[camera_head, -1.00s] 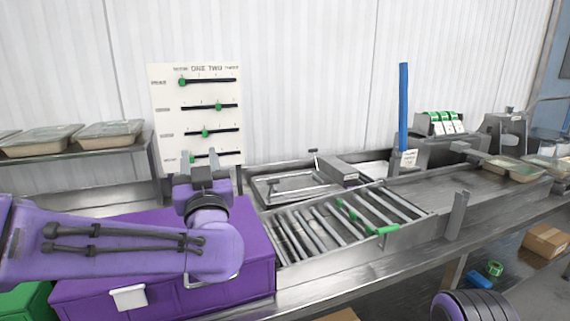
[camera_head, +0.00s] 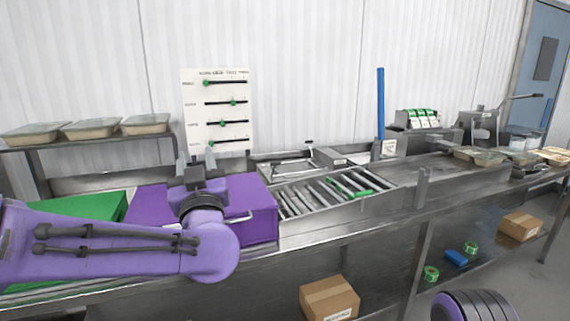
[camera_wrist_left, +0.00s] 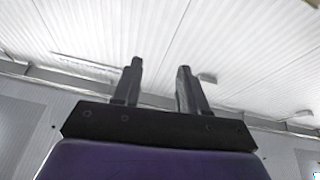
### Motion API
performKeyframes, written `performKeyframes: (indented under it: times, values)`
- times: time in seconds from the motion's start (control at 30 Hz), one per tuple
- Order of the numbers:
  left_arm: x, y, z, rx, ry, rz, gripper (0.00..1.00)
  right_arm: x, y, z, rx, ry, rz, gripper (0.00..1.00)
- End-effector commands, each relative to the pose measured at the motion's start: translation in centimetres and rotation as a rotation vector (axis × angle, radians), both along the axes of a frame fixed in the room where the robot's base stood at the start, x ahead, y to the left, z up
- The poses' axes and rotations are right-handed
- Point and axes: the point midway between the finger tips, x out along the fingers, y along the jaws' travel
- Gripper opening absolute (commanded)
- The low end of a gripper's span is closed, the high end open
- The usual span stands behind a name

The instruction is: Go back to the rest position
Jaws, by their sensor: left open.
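My left gripper (camera_head: 196,163) is open and empty in the head view. It points up in front of the purple box (camera_head: 262,212) and below the white slider board (camera_head: 217,135). In the left wrist view its two dark fingers (camera_wrist_left: 158,88) stand apart with nothing between them, against the pale ribbed ceiling. A purple rounded part of my right arm (camera_head: 475,305) shows at the bottom right of the head view. My right gripper is out of view.
A roller conveyor (camera_head: 318,197) and steel counter (camera_head: 450,178) run to the right. Filled trays (camera_head: 92,128) sit on a shelf at the left. A blue post (camera_head: 380,105) stands behind the counter. Cardboard boxes (camera_head: 330,298) lie below. A green bin (camera_head: 85,208) is beside the purple box.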

Motion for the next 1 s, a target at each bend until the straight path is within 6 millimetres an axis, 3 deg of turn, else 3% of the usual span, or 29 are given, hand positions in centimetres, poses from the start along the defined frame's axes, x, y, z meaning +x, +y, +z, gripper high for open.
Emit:
performKeyframes:
  times: [0.27,0.47,0.57,0.67,0.77,0.87,1.0]
  values:
    - [0.4,-1.0,-2.7,-0.153,0.008,-0.150,0.43,0.0,0.0,0.0,0.000,0.000,0.000,0.85]
    - [1.0,0.1,-9.3,-0.267,0.115,-0.217,0.43,0.0,0.0,0.0,0.001,0.001,0.000,0.85]
    - [1.0,0.8,-13.7,-0.322,0.192,-0.232,0.43,0.0,0.0,0.0,0.001,0.001,0.000,0.85]
    - [0.5,1.7,-19.6,-0.387,0.302,-0.236,0.43,0.0,0.0,0.0,0.000,0.000,0.000,0.85]
    - [-1.1,3.1,-26.9,-0.461,0.443,-0.217,0.43,0.0,0.0,0.0,0.000,0.000,0.000,0.85]
    - [-3.9,4.6,-34.0,-0.528,0.589,-0.181,0.43,0.0,0.0,0.0,0.000,0.000,0.000,0.85]
    - [-9.6,6.9,-43.0,-0.602,0.797,-0.101,0.43,0.0,0.0,0.0,0.001,0.001,0.000,0.85]
